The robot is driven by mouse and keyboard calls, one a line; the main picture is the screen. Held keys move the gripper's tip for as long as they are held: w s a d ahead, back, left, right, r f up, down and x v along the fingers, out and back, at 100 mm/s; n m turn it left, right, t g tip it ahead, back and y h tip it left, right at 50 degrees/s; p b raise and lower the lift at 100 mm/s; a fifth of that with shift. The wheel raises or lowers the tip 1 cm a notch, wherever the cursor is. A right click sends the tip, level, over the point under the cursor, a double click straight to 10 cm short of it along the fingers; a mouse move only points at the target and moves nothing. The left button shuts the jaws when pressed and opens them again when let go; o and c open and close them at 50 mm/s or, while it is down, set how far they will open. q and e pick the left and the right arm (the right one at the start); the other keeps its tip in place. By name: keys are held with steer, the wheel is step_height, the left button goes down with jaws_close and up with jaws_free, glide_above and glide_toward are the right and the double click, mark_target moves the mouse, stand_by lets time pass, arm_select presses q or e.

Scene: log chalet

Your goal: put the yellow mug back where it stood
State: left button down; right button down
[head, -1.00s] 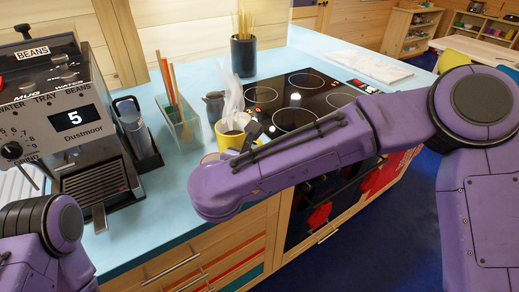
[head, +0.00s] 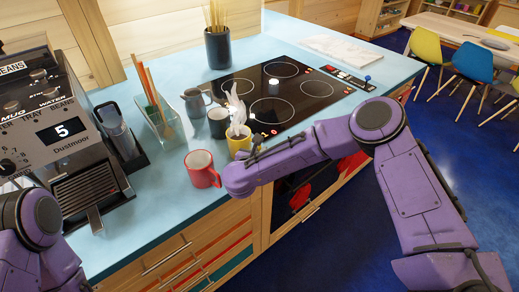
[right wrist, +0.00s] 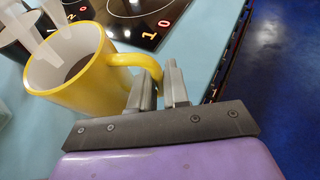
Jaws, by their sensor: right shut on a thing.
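The yellow mug (head: 238,146) is near the front left corner of the hob, with dark liquid inside and white steam-like wisps above it. It also shows in the right wrist view (right wrist: 84,82), upright or nearly so. My right gripper (right wrist: 168,88) is shut on its handle (right wrist: 140,62). In the head view my right forearm hides part of the mug and most of the gripper. I cannot tell whether the mug's base touches the blue counter (head: 165,215). My left arm shows at the lower left; its gripper is out of view.
A red mug (head: 200,171) stands left of the yellow mug. A dark mug (head: 217,124) and grey jug (head: 194,102) stand behind. The black hob (head: 285,92) lies to the right. A coffee machine (head: 75,150) is at left. Bare counter lies in front of the red mug.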

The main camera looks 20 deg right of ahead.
steer(key=c, duration=1.1)
jaws_free()
steer(key=shift+s, duration=0.15)
steer(key=shift+s+a, duration=0.1)
steer(key=shift+a, duration=0.1)
steer(key=b+v, duration=0.5)
steer(key=v, duration=0.6)
steer(key=s+d+f+n+y, duration=0.1)
steer(key=s+d+f+n, duration=0.1)
steer(key=s+f+n, duration=0.35)
steer(key=s+d+f+n+g+y, duration=0.1)
steer(key=s+f+n, duration=0.1)
steer(key=f+n, duration=0.6)
steer(key=s+d+f+n+y, duration=0.2)
steer(key=s+f+n, duration=0.1)
steer(key=f+n, duration=0.35)
steer(key=s+d+f+n+g, duration=0.3)
steer(key=s+d+n, duration=0.3)
steer(key=s+n, duration=0.2)
steer(key=s+d+f+n+g, duration=0.3)
steer(key=s+d+f+n, duration=0.2)
steer(key=s+n, duration=0.3)
steer(key=s+d, duration=0.1)
steer(key=s, duration=0.3)
steer(key=shift+s+f+n+g, duration=0.25)
steer(key=shift+f+n+g, duration=0.05)
steer(key=shift+f+g, duration=0.1)
